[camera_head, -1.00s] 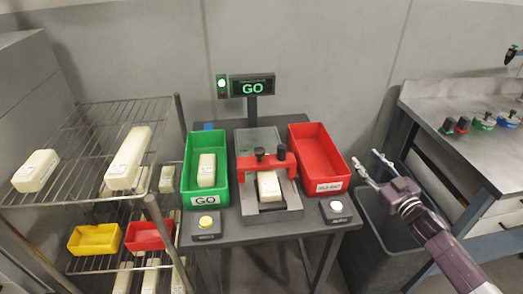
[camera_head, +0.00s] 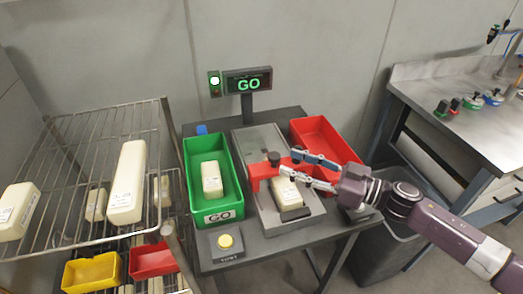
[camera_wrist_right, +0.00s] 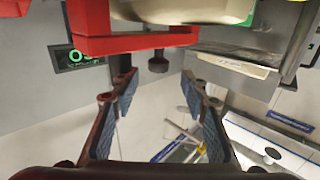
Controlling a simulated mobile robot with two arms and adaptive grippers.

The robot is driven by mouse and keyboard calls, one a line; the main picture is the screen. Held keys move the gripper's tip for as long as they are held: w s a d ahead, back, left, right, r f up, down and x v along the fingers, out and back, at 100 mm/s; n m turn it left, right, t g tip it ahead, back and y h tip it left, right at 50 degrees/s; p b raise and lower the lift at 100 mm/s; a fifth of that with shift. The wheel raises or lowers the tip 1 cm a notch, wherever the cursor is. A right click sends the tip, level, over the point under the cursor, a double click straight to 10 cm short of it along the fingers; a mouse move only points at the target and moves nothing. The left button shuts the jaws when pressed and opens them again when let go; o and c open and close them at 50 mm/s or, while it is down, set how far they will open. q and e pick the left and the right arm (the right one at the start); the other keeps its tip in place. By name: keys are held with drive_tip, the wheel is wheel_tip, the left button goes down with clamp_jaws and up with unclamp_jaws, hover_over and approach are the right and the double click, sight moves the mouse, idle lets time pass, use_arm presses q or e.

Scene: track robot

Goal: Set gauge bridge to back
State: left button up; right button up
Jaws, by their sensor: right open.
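The red gauge bridge (camera_head: 258,178) spans the grey gauge fixture (camera_head: 246,146), with a cream block (camera_head: 285,194) beneath it. One black knob (camera_head: 274,158) shows on its left part; the gripper covers its right part. My right gripper (camera_head: 308,168) is open at the right end of the bridge. In the right wrist view the red bridge (camera_wrist_right: 135,43) crosses the top, and a black knob (camera_wrist_right: 158,62) lies between the open fingertips (camera_wrist_right: 158,82) or just beyond them; contact cannot be told. My left gripper is not in view.
A green GO bin (camera_head: 226,206) holding a cream block stands left of the fixture, a red bin (camera_head: 325,140) right. A lit GO sign (camera_head: 248,84) stands behind. A yellow button (camera_head: 225,241) is in front. A wire rack (camera_head: 75,165) is at left, a workbench (camera_head: 450,75) at right.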

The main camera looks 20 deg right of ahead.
sight(274, 155)
drive_tip(key=shift+w+r, duration=0.2)
drive_tip(key=shift+w, duration=0.05)
drive_tip(key=shift+p+x, duration=0.4)
drive_tip(key=shift+x, duration=0.55)
drive_tip(key=x, duration=0.3)
drive_tip(key=shift+w+a+f+p, duration=0.1)
drive_tip(key=shift+w+a+p, duration=0.1)
drive_tip(key=shift+p, duration=0.1)
drive_tip(key=shift+w+a, duration=0.1)
drive_tip(key=shift+a, duration=0.1)
drive_tip(key=c, duration=1.1)
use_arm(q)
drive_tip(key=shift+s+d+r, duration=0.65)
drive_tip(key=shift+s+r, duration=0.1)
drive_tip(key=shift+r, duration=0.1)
use_arm(e)
clamp_jaws()
